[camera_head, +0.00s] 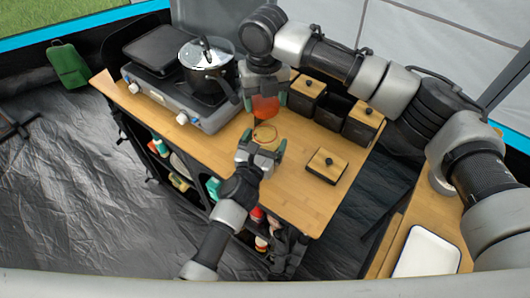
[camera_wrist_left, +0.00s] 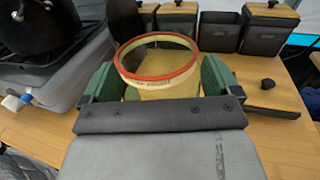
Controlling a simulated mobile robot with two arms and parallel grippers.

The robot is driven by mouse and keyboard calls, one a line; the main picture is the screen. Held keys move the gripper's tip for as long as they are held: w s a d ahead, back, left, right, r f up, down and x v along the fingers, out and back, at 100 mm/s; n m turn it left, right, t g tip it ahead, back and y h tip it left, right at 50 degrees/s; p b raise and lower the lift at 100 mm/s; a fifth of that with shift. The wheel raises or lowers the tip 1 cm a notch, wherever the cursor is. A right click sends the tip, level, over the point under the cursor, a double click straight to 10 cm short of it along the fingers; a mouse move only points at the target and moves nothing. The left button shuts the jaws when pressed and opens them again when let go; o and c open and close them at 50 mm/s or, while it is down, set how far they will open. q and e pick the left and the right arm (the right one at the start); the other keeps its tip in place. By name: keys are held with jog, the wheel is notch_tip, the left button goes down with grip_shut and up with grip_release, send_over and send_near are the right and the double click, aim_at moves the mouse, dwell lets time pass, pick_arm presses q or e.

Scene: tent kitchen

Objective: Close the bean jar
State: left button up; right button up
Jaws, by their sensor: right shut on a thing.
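The bean jar (camera_head: 264,134) stands open on the wooden counter, its top uncovered. The left wrist view shows its round red-orange rim and pale yellowish body (camera_wrist_left: 160,90). My left gripper (camera_head: 262,150) is low at the jar, with one green finger on each side of it; in the left wrist view the fingers (camera_wrist_left: 160,88) flank the jar closely, and contact is unclear. My right gripper (camera_head: 264,101) points down just behind the jar and is shut on a red-orange piece, which looks like the jar lid (camera_head: 265,108). The lid is apart from the jar.
A stove (camera_head: 200,108) with a lidded pot (camera_head: 207,60) stands at the left. A white tray (camera_head: 427,252) lies at lower right. Counter in front of that box is clear.

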pick_arm(q)
jog(key=c, duration=1)
pick_arm(e)
send_over(264, 123)
jog(key=s, duration=0.2)
jog(key=shift+f, duration=2.5)
jog(key=shift+f, duration=0.1)
jog(key=shift+d+f, duration=0.1)
jog(key=shift+f, duration=0.7)
jog(key=shift+f, duration=0.55)
